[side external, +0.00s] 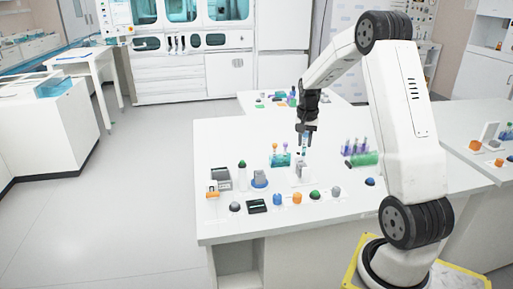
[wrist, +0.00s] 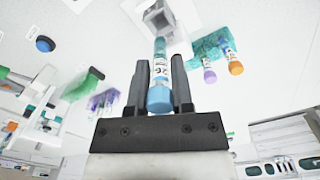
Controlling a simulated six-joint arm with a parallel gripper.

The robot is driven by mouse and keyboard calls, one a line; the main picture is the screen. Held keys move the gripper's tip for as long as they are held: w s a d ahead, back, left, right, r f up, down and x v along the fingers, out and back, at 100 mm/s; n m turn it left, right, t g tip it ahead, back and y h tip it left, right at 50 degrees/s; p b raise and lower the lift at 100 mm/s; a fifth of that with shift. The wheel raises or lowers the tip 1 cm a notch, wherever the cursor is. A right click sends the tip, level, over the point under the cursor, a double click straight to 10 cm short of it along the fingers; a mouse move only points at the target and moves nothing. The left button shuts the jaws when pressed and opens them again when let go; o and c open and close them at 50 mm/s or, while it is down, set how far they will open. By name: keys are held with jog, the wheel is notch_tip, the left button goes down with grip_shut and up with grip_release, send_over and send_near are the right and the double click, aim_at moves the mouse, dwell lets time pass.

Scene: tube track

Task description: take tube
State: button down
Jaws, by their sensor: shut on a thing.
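A tube (wrist: 160,70) with a blue cap and a white printed label is between the two fingers of my gripper (wrist: 159,82) in the wrist view. The fingers are shut on it near the cap. Its far end points toward a grey holder (wrist: 158,18) on a pale base. In the side external view my gripper (side external: 304,143) is above the grey holder (side external: 300,170), with the tube (side external: 303,152) small below the fingers. I cannot tell whether the tube's lower end is still inside the holder.
A teal rack (side external: 280,160) with orange- and purple-capped tubes stands left of the holder. Purple-capped tubes (side external: 355,145) and a green object (side external: 365,159) are to the right. Several coloured round pieces line the front of the white table (side external: 330,225), including an orange one (side external: 297,198).

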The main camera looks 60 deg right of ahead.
jog(key=shift+r, duration=1.45)
